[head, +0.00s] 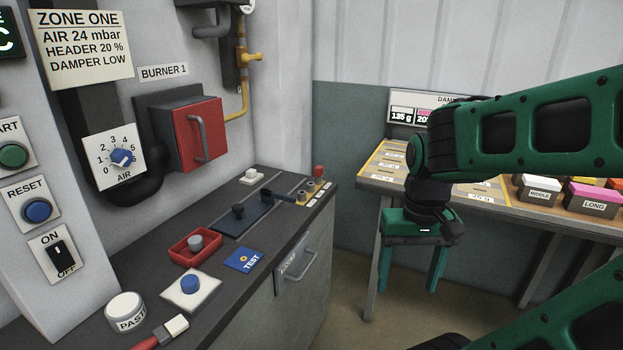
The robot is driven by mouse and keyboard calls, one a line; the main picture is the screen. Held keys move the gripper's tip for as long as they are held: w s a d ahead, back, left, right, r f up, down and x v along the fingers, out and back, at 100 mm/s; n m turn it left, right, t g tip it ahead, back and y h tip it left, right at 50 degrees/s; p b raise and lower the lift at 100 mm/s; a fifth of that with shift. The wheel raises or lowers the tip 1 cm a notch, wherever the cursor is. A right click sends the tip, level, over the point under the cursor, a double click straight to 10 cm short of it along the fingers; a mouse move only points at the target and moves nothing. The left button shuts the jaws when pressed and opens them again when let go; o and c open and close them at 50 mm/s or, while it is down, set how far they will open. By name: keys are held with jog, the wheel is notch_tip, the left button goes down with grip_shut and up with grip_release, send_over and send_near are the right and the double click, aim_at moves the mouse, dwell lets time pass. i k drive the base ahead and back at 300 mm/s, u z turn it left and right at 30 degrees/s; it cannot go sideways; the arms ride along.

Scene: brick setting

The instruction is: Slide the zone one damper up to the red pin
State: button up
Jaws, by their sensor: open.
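A flat dark-blue slide plate (250,220), which looks like the damper, lies in a track on the dark counter (150,270). A red pin (319,171) stands at the track's far right end, apart from the plate. My gripper (410,283) hangs to the right of the counter, fingers down, open and empty, clear of the plate and pin.
The red burner box (199,134) sticks out from the wall behind the counter. A table with boxes (592,197) stands right.

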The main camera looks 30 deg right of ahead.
aim_at(243, 217)
jog(key=u, duration=0.7)
jog(key=i, duration=0.35)
jog(key=z, duration=0.25)
